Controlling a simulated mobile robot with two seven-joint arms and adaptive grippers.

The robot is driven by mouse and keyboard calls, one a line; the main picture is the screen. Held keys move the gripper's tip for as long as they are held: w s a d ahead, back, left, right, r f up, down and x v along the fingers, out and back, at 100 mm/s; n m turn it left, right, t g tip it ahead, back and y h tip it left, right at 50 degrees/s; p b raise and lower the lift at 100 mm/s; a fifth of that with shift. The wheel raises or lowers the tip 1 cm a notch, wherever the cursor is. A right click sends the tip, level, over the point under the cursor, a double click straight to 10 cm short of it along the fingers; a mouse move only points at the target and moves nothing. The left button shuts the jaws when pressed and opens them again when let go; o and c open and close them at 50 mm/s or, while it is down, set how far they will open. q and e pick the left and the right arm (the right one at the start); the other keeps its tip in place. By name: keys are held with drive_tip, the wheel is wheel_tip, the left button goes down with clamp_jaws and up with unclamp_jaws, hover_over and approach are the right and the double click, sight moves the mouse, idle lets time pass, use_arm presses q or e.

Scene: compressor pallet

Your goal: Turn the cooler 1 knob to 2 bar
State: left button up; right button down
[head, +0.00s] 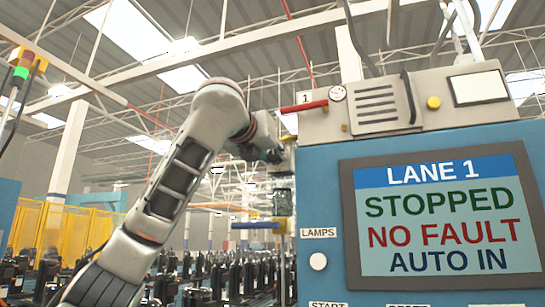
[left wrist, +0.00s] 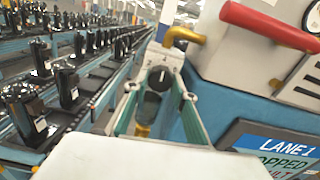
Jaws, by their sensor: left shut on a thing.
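The cooler 1 knob (left wrist: 160,78) is a dark round knob with a pale pointer line on a grey plate in the left wrist view. The pointer looks close to upright; the scale marks are too small to read. My left gripper (left wrist: 159,94) has its two fingers on either side of the knob and is shut on it. In the head view my left gripper (head: 282,168) is at the left side of the blue cabinet, below the unit marked 1, and the knob cannot be made out there. My right gripper is not in view.
A red handle (head: 304,108) and a small gauge (head: 337,93) are on the grey unit above. A brass pipe (left wrist: 181,36) stands close beyond the knob. A blue handle (head: 256,225) sticks out below. The lane screen (head: 445,215) reads STOPPED, NO FAULT, AUTO IN.

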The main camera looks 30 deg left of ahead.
use_arm(q)
drive_tip(key=shift+n+b, duration=0.35)
drive_tip(key=shift+n, duration=0.75)
drive_tip(key=n+b, duration=0.1)
drive_tip(key=n, duration=0.2)
drive_tip(key=shift+d+n, duration=0.1)
drive_tip(key=shift+n, duration=0.2)
drive_tip(key=n+b, duration=0.2)
drive_tip(key=n, duration=0.3)
drive_tip(key=shift+r, duration=0.1)
drive_tip(key=shift+n, duration=0.4)
drive_tip(key=o, duration=1.1)
drive_tip(key=v, duration=1.2)
drive_tip(key=shift+s, duration=0.1)
